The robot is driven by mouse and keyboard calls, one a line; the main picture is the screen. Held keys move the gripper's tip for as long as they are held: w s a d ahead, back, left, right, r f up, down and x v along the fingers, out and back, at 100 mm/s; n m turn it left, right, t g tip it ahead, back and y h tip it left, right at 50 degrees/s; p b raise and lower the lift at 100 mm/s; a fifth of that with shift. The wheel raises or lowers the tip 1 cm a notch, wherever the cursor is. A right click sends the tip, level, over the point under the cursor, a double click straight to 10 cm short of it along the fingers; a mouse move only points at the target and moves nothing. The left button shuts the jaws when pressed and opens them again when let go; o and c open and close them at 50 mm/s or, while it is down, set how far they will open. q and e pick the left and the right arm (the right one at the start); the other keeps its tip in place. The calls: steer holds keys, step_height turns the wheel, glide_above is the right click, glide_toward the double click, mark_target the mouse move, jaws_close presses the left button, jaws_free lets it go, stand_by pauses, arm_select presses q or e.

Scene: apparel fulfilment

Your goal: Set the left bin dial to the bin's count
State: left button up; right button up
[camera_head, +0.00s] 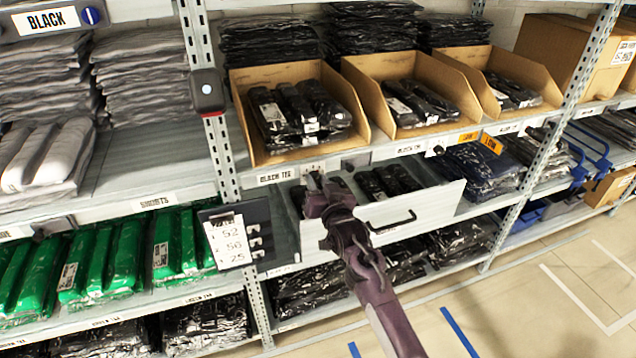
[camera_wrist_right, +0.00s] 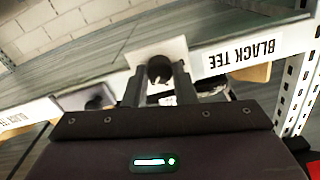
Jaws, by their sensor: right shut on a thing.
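The left bin (camera_head: 247,128) is an open cardboard tray on the middle shelf, holding several black plastic-wrapped packs (camera_head: 290,112). Below its front edge, beside the BLACK TEE label (camera_head: 277,176), is the bin's dial plate (camera_head: 313,167), mostly hidden behind my right gripper (camera_head: 314,184) in the head view. In the right wrist view, a round black knob (camera_wrist_right: 159,68) sits on a white square plate (camera_wrist_right: 143,50). The fingers of my right gripper (camera_wrist_right: 161,88) are closed around the knob. The dial's setting cannot be read. My left gripper is not in view.
Two more cardboard bins (camera_head: 467,113) stand to the right on the same shelf. A white-fronted drawer (camera_head: 440,205) with a black handle stands open below, close to my right arm. A clipboard (camera_head: 229,236) hangs on the rack to the left. Floor is free at the lower right.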

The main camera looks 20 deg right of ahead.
steer(key=shift+n, duration=0.3)
steer(key=shift+c, duration=0.2)
steer(key=n+p, duration=0.1)
steer(key=n, duration=0.2)
steer(key=shift+n, duration=2)
steer(key=o, duration=1)
steer(key=s, duration=0.8)
